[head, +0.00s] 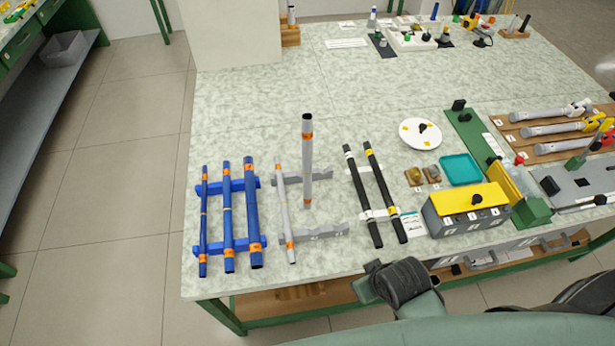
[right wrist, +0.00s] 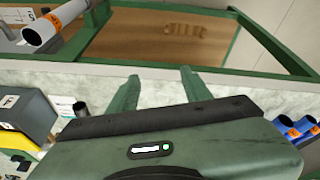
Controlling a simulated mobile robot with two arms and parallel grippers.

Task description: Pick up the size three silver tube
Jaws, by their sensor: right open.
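Two silver tubes with orange bands show in the head view. A thin silver tube (head: 284,213) lies across the grey rack (head: 325,232). A thicker silver tube (head: 307,160) points upward at the rack, its dark open end on top; nothing visible grips it, and I cannot tell what supports its lower end. In the right wrist view, a silver tube end (right wrist: 42,28) with an orange band shows at the upper left, outside the fingers. My right gripper (right wrist: 160,88) is open and empty there. Size markings are too small to read. My left gripper is out of view.
Blue tubes (head: 227,215) lie on a blue rack left of the silver ones. Black tubes (head: 362,195) lie on a white rack to the right. A grey and yellow box (head: 465,208) stands farther right. The table (head: 250,110) is clear behind the racks.

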